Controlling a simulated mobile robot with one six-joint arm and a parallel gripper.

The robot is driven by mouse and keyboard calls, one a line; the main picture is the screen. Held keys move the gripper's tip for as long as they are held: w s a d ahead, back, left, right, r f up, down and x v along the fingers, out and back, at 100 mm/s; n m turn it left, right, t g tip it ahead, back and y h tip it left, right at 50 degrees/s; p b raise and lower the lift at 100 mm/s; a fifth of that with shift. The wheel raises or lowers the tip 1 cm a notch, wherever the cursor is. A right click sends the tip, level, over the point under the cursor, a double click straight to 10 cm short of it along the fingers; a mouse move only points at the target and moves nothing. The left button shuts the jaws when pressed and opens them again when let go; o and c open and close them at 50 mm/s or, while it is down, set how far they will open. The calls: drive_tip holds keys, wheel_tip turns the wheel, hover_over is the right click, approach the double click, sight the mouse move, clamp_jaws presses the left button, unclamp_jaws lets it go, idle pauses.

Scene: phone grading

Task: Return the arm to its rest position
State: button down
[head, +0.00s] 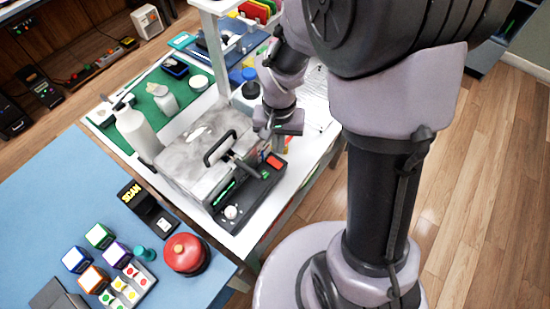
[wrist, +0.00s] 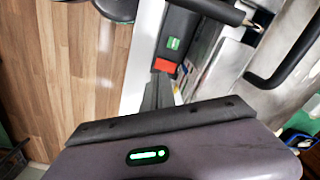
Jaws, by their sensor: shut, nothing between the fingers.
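My gripper (head: 265,134) hangs from my arm above the right end of a grey metal box with a dark control panel. In the wrist view its dark fingers (wrist: 158,93) are together, with nothing seen between them. The box's metal lid (head: 195,140) carries a black handle (head: 219,148), just left of my gripper. The front panel (head: 255,193) has a red button (head: 276,162), a green button and a white knob (head: 231,212). The red button also shows beyond the fingertips in the wrist view (wrist: 165,66). I cannot tell if the fingers touch anything.
A white bottle (head: 137,132) stands left of the box, near a green mat (head: 152,103). A scan device (head: 148,208), coloured cubes and a round red button (head: 185,254) sit on the blue table (head: 60,205). A white post rises behind the box. Wooden floor is clear at right.

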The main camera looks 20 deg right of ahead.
drive_tip(key=s+a+r+t+y, duration=0.1)
drive_tip(key=s+a+r+t, duration=0.1)
drive_tip(key=s+r, duration=0.4)
drive_tip(key=s+a+r+t+y, duration=0.1)
drive_tip(key=s+a+r+t, duration=0.1)
drive_tip(key=s+r, duration=0.5)
wheel_tip(320, 180, up, 6)
drive_tip(key=shift+r+t, duration=0.25)
drive_tip(key=shift+t, duration=0.65)
drive_tip(key=shift+w, duration=0.1)
